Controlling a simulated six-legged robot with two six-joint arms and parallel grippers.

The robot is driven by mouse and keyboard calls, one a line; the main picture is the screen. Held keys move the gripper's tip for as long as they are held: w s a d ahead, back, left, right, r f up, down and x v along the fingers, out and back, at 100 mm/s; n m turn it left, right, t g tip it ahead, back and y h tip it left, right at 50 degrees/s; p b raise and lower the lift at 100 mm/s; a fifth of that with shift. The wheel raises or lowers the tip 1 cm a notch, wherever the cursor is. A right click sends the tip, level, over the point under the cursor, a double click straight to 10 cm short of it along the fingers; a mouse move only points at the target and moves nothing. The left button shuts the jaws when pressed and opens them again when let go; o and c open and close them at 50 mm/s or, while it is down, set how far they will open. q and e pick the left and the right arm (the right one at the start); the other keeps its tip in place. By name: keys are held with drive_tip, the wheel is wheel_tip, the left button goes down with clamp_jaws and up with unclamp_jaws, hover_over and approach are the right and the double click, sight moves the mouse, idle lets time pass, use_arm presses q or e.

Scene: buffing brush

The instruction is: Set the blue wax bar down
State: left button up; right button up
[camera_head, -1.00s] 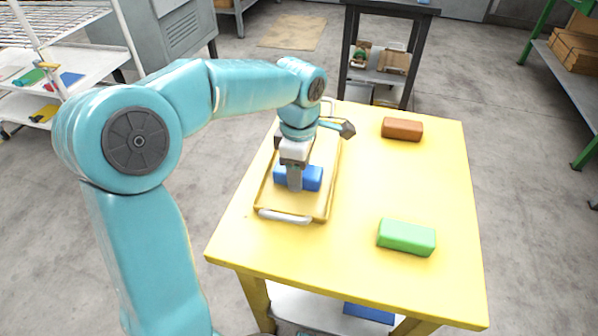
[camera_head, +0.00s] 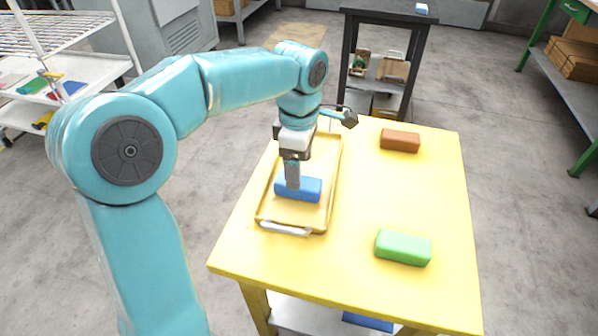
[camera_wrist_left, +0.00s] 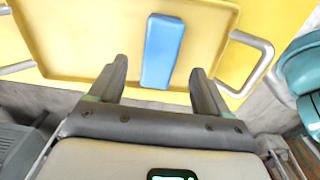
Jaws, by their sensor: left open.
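The blue wax bar (camera_head: 307,189) lies in the yellow tray (camera_head: 262,213) on the yellow table. In the left wrist view the blue bar (camera_wrist_left: 163,52) rests flat on the tray floor, ahead of and between the two fingers. My left gripper (camera_head: 292,185) is over the tray at the bar, in front of part of it in the head view. In the left wrist view the gripper (camera_wrist_left: 158,80) is open, with clear space between each finger and the bar. My right gripper is not in view.
A green bar (camera_head: 403,247) lies at the table's near right and a brown bar (camera_head: 400,141) at its far right. The tray has silver handles (camera_head: 285,228). The right side of the table between the bars is clear. A dark shelf stand (camera_head: 385,60) is behind.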

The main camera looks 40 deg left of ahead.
use_arm(q)
wheel_tip(320, 180, up, 7)
drive_tip(key=p, duration=0.1)
drive_tip(key=shift+f+p, duration=0.2)
drive_tip(key=shift+p, duration=0.15)
drive_tip(key=shift+s, duration=0.15)
